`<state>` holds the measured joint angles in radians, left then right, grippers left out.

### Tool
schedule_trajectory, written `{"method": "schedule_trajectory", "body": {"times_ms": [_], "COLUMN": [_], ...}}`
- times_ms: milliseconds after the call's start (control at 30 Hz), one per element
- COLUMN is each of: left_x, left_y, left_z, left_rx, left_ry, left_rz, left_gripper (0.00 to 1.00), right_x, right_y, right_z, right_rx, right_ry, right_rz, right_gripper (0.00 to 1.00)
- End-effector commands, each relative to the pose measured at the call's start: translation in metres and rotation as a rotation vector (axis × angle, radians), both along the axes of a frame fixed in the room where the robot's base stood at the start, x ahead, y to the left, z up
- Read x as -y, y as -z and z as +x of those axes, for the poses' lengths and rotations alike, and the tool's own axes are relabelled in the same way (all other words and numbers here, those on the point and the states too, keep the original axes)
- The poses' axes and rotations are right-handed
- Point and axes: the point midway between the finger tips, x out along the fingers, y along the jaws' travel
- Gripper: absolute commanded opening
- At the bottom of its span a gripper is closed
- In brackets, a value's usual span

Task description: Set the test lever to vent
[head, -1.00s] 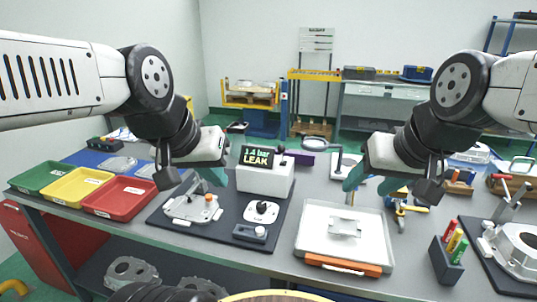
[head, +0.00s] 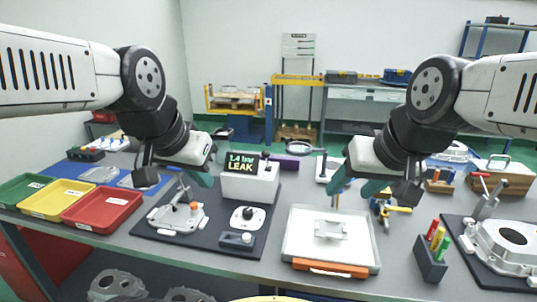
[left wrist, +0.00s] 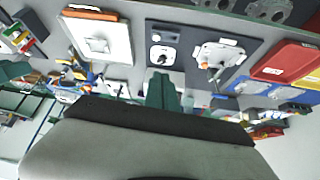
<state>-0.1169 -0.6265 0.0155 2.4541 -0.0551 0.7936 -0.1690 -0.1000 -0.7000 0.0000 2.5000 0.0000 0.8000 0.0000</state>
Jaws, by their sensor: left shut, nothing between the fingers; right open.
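A white tester box (head: 251,181) stands on the dark mat; its display reads "1.4 bar LEAK". In front of it is a white plate with a black knob or lever (head: 248,213), which also shows in the left wrist view (left wrist: 161,55). I cannot read its marks or tell its setting. A small grey block with a light button (head: 238,239) lies before it. My left gripper (head: 207,180) is shut and empty, above the mat left of the tester, apart from the plate; its fingers show in the left wrist view (left wrist: 163,90). My right gripper (head: 352,188) is open and empty above the tray's back edge.
A clamped casting (head: 177,219) with an upright handle and orange knob sits left of the plate. Red (head: 103,210), yellow and green bins stand further left. A white tray (head: 300,245) with an orange front handle lies right of the mat.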

Motion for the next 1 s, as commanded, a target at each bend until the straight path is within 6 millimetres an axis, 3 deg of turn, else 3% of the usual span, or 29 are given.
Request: {"method": "schedule_trajectory", "body": {"times_ms": [267, 600, 800, 1000], "left_x": [0.020, 0.078, 0.113, 0.130], "left_y": [-0.004, 0.011, 0.026, 0.033], "left_z": [0.074, 0.169, 0.206, 0.221], "left_rx": [0.048, 0.111, 0.147, 0.166], "left_ry": [0.682, 1.608, 2.015, 2.196], "left_rz": [0.482, 1.030, 1.248, 1.342], "left_gripper": [0.00, 0.00, 0.00, 0.00], "right_x": [0.000, 0.000, 0.000, 0.000], "right_y": [0.000, 0.000, 0.000, 0.000], "right_z": [0.000, 0.000, 0.000, 0.000], "right_rx": [0.000, 0.000, 0.000, 0.000], "right_ry": [0.000, 0.000, 0.000, 0.000], "right_rz": [0.000, 0.000, 0.000, 0.000], "right_gripper": [0.55, 0.55, 0.55, 0.55]}}
